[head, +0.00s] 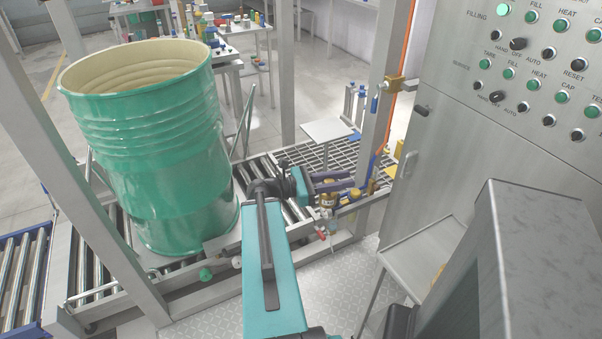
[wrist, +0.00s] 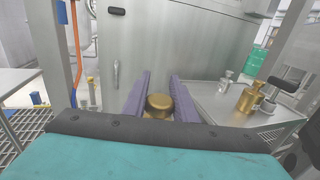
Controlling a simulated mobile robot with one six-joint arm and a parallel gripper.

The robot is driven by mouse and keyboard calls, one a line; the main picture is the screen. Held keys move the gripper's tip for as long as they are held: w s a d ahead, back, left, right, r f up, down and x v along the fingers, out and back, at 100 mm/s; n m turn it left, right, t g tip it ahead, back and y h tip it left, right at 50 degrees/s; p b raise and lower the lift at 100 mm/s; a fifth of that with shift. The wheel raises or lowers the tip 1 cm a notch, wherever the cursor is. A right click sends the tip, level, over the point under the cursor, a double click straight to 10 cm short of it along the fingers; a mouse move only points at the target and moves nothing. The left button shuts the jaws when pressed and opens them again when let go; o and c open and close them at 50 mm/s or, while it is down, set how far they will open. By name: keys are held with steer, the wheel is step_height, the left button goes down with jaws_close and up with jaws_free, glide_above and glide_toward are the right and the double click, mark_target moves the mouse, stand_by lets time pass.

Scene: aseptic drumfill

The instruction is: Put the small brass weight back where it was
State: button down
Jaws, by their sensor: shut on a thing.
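My gripper (wrist: 160,98) has two purple fingers, shut on a small brass weight (wrist: 159,110). The weight's round top shows between the fingers in the wrist view; its lower part is hidden. In the head view my gripper (head: 333,181) is out past the conveyor's near side, above the piping. There the weight cannot be told clearly from the brass fittings around it. A larger brass weight (wrist: 246,100) stands upright on a steel side table (wrist: 210,121), to the right of my gripper in the wrist view.
The side table (head: 422,250) stands before the steel control cabinet (head: 455,140). Metal vessels (wrist: 226,82) stand on it. A frame post (head: 375,90) with an orange hose rises near my gripper. An open green drum (head: 150,150) stands on the roller conveyor at left.

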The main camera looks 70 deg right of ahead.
steer(key=s+a+m+g+y, duration=0.1)
steer(key=s+a+m+y, duration=0.1)
steer(key=s, duration=0.3)
steer(key=shift+s+a+r+g+y, duration=0.15)
steer(key=shift+a+r+g+y, duration=0.15)
steer(key=shift+a+y, duration=0.25)
